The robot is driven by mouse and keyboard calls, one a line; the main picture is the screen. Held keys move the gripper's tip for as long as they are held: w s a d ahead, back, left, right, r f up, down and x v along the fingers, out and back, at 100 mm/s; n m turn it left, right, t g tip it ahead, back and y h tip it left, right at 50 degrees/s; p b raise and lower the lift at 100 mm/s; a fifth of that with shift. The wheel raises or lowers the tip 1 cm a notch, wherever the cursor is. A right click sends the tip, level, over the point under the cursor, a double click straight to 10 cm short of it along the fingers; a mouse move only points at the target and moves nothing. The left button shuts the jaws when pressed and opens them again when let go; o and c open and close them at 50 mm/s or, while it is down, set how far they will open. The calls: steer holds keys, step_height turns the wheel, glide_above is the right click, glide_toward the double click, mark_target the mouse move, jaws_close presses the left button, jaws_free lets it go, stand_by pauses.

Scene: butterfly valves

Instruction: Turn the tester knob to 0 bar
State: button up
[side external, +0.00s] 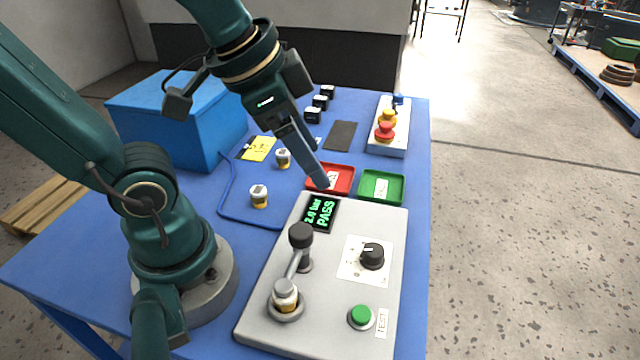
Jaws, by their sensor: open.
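The tester knob (372,256) is black and sits on a white dial plate on the right side of the grey tester (330,325). The dial's marks are too small to read. The tester display (320,213) reads 2.0 bar and PASS in green. My gripper (321,184) is open with nothing visible in it. Its tips are over the near left part of the red tray, behind the tester and apart from the knob. A valve (285,294) with a white and tan body sits in the tester's round seat, beside a lever with a black grip (301,236).
A green TEST button (361,316) is in front of the knob. The red tray (347,172) and green tray (399,187) lie behind the tester. Two more valves (283,158) (259,196) stand on the blue table. A button box (388,140) is at the back right.

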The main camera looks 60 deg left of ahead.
steer(key=w+d+f+m+g, duration=0.2)
steer(key=w+d+m, duration=0.1)
steer(key=w+m, duration=0.2)
steer(key=m+g, duration=0.2)
steer(key=g, duration=0.1)
glide_above(373, 249)
step_height(373, 249, down, 7)
steer(key=shift+w+r, duration=0.15)
steer(key=shift+f, duration=2.7)
jaws_close()
